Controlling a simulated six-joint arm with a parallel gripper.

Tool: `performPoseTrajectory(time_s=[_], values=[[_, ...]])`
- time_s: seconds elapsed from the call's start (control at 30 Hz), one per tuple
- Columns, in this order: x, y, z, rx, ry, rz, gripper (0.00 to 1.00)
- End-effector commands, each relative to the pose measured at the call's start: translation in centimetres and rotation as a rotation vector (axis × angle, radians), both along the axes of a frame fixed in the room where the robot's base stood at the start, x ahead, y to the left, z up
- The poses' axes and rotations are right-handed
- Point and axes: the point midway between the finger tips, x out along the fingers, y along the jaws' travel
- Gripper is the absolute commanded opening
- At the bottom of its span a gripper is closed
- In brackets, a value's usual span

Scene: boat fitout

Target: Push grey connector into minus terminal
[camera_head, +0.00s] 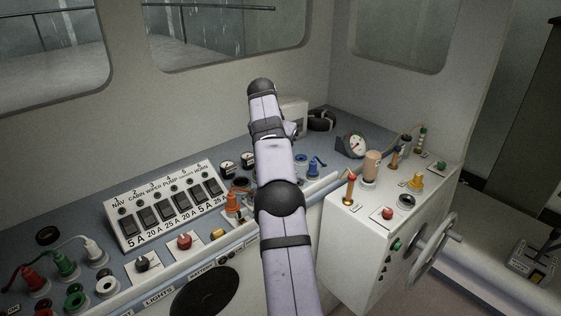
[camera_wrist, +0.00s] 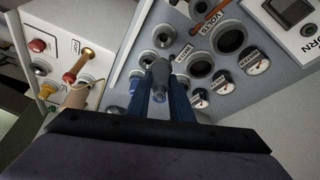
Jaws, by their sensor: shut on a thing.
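In the wrist view, my gripper (camera_wrist: 160,92) is shut on the grey connector (camera_wrist: 160,72), held between its blue fingers. The connector points at the panel, among several round sockets. One ringed socket (camera_wrist: 165,35) lies just beyond its tip, and another (camera_wrist: 149,59) is close on its left. I cannot tell which socket is the minus terminal, since no minus mark is readable. I cannot tell whether the connector touches the panel. In the head view my arm hides the gripper, the connector and the panel area under them.
A white switch panel (camera_head: 167,204) stands left of my arm.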

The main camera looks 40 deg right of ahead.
Motion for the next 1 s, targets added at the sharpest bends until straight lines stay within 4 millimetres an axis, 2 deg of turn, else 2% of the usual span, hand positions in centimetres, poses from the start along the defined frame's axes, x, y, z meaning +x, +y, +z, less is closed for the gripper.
performPoseTrajectory(time_s=[0.13,0.67,0.87,1.0], values=[[0.0,0.0,0.8,0.001,0.001,0.0,0.0],[0.1,0.1,0.9,0.0,0.0,0.013,0.0],[0.3,0.6,0.8,0.002,0.0,0.077,0.0],[0.8,1.6,0.6,0.002,0.002,0.211,0.0]])
